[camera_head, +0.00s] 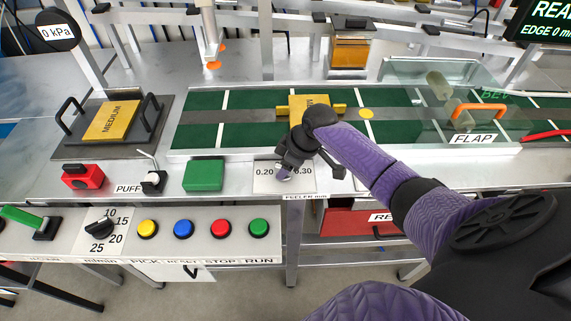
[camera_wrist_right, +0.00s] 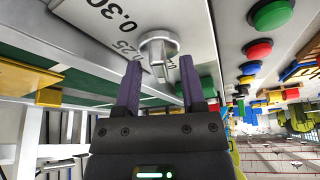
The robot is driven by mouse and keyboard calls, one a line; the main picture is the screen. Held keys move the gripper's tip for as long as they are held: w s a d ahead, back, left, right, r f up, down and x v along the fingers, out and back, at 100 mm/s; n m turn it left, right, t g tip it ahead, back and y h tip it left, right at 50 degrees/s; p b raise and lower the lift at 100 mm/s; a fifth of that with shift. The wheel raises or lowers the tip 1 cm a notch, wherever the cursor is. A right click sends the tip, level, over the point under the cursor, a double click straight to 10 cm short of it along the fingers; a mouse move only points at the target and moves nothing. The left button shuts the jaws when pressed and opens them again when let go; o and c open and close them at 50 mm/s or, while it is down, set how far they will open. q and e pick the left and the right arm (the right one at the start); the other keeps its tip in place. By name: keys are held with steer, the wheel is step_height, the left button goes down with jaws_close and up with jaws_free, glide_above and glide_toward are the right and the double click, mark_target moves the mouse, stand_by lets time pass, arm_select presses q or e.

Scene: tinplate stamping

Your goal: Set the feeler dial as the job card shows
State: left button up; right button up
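The feeler dial's pale plate (camera_head: 265,187) is on the front of the bench, with 0.20 and 0.30 readable and a FEELER label below. My right gripper (camera_head: 297,172) hangs over it and hides most of the knob. In the right wrist view the silver knob (camera_wrist_right: 158,47) shows just ahead of my right gripper (camera_wrist_right: 160,72). The fingers are apart, with the knob's bar roughly between their tips; I cannot tell whether they touch it. The numbers 0.30 and 0.25 show beside the knob. Its exact setting is unclear. No job card is clearly readable. My left gripper is out of view.
Yellow MEDIUM blocks lie on the left holder (camera_head: 72,148) and the green conveyor (camera_head: 200,130). A green block (camera_head: 203,176) and a red device (camera_head: 83,177) sit left of the dial. Several coloured buttons and a rate knob (camera_head: 99,229) line the lower panel. A clear FLAP cover (camera_head: 400,72) stands right.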

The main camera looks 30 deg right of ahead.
jaws_close()
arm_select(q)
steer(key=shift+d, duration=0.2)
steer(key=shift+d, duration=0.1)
